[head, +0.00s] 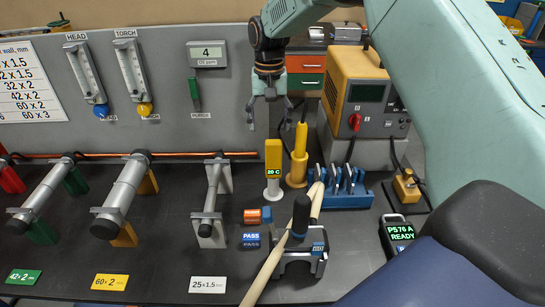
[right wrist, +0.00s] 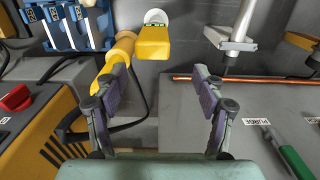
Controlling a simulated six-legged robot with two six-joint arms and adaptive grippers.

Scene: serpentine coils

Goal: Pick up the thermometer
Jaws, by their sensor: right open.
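The thermometer (head: 273,158) is a yellow block with a lit "20 C" display. It stands upright on a white round foot in the middle of the bench. In the right wrist view the thermometer (right wrist: 153,42) shows from above, just beyond and between the open fingertips, nearer the left one. My right gripper (head: 270,112) hangs pointing down above the thermometer, open and empty, with a clear gap below it. Its two fingers also show in the right wrist view (right wrist: 162,72). My left gripper is in neither view.
A yellow-orange torch-like tool (head: 298,158) stands close right of the thermometer, with a cable behind. A blue rack (head: 347,198) is further right. A clamped tube (head: 212,190) is left.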

